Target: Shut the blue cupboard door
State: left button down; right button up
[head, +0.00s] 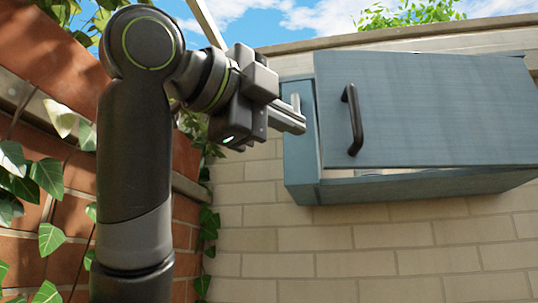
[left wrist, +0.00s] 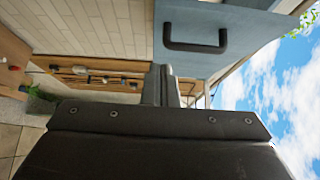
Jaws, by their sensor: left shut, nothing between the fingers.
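The blue cupboard (head: 302,165) hangs on the pale brick wall at the right of the head view. Its blue door (head: 440,110) stands ajar, with a gap along its lower edge. A black bar handle (head: 352,120) is upright near the door's left edge. My left gripper (head: 300,118) is shut and empty, in front of the cupboard's left side in the picture and left of the handle. I cannot tell whether it touches the cupboard. In the left wrist view the door (left wrist: 255,35) and handle (left wrist: 195,46) lie beyond the shut fingertips (left wrist: 160,72). My right gripper is out of view.
A red brick wall with ivy (head: 45,175) stands at the left, close to my left arm. The pale wall (head: 370,255) below the cupboard is clear. In the left wrist view a wooden rail with small items (left wrist: 100,78) and a plant (left wrist: 42,98) show at the left.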

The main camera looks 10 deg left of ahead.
pick_arm(q)
jog(key=p, duration=0.8)
send_near(340, 159)
jog(key=x, duration=0.5)
jog(key=shift+s+d+r, duration=0.1)
jog(key=shift+s+d, duration=0.05)
jog(key=shift+d, duration=0.3)
jog(key=shift+w+a, duration=0.25)
jog(key=shift+w, duration=0.2)
jog(key=shift+d, duration=0.1)
